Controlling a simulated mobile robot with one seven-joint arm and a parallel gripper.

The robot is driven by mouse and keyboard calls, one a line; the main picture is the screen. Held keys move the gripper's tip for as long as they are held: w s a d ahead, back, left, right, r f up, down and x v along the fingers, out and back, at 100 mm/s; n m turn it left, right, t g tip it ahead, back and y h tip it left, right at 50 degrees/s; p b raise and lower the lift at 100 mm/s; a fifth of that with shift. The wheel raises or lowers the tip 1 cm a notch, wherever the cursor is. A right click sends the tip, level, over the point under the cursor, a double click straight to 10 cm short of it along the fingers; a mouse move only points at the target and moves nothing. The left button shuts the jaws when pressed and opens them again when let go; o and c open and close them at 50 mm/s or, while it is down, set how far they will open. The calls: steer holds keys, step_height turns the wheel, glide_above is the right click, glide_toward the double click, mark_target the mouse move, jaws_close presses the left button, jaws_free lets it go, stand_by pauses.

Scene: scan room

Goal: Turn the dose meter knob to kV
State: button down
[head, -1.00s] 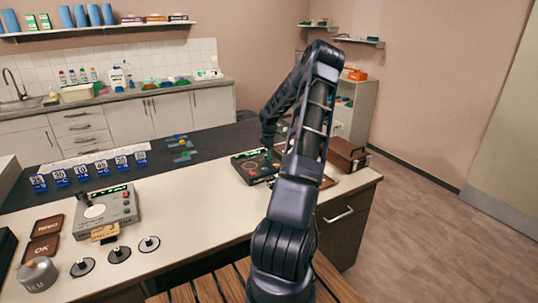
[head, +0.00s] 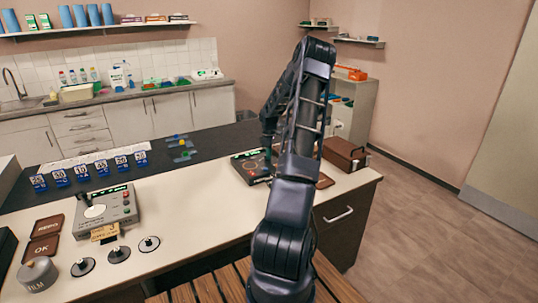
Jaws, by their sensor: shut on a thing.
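The dose meter appears to be the black box (head: 244,168) with a lit green display strip, on the right part of the white-topped bench. My gripper (head: 267,152) points down at its right side and is shut on what seems to be its knob. The knob itself is hidden behind the gripper and my arm. The dial markings, including kV, are too small to read from here.
A grey console (head: 108,207) with a lever and lit display stands on the left of the bench. Several blue-and-white labelled blocks (head: 82,170) line up behind it. A brown case (head: 345,153) stands right of the black box. The bench's middle is clear.

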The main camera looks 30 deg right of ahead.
steer(key=m, duration=0.5)
steer(key=shift+a, duration=0.1)
stand_by(0.5)
steer(key=c, duration=1.4)
jaws_free()
steer(key=shift+s, duration=0.1)
step_height(320, 180, up, 11)
steer(key=shift+f, duration=0.1)
